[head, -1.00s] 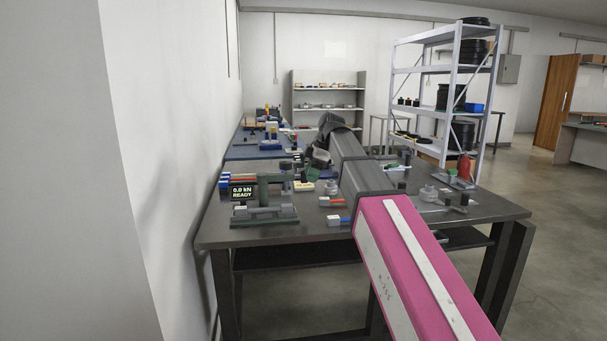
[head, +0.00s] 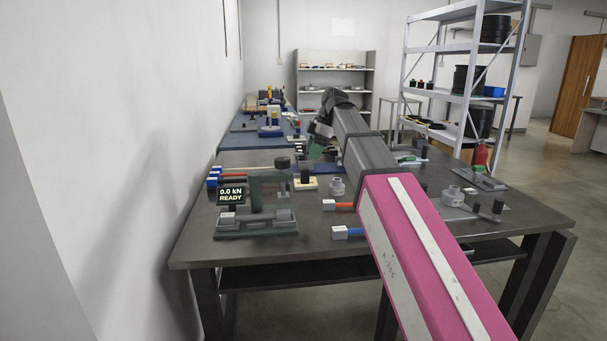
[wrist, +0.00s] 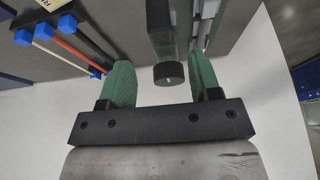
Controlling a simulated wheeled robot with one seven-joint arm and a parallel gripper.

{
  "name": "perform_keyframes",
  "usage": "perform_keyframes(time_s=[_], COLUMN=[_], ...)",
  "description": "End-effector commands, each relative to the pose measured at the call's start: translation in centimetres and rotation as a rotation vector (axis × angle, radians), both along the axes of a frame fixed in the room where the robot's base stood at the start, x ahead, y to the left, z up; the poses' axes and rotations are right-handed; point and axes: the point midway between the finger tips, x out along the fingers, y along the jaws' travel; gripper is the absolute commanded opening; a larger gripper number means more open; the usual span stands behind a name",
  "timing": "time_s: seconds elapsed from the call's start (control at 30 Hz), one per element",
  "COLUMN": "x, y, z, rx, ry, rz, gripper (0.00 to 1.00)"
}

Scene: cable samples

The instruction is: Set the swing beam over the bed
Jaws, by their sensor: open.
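The test rig (head: 257,226) stands at the near left of the dark bench, with a green frame and a display reading 0.0 kN READY. Its low grey bed (head: 258,216) lies along the front of the base. A dark knob (head: 283,162) tops the upright part behind; I cannot tell the beam's exact angle from the head view. In the wrist view my gripper (wrist: 163,82) is open, with green fingers apart. A grey bar, apparently the swing beam (wrist: 160,32), with a round black end shows between them; contact is not clear.
Blue-ended cable samples lie in a rack (wrist: 62,40) beside the gripper. Red-ended (head: 342,206) and blue-ended (head: 347,233) samples lie on the bench (head: 310,250). A plate with a black knob (head: 497,207) is at right. The wall (head: 110,130) borders the left.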

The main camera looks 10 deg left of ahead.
Motion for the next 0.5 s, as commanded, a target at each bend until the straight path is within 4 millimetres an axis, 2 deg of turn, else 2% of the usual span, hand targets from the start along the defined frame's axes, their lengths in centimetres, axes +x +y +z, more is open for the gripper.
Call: perform_keyframes(time_s=[0.3, 0.5], x=[-0.7, -0.9], y=[2.0, 3.1], z=[-5.2, -7.7], rx=[0.000, 0.000], ry=[0.002, 0.001], rz=[0.001, 0.000], gripper=[0.57, 0.57])
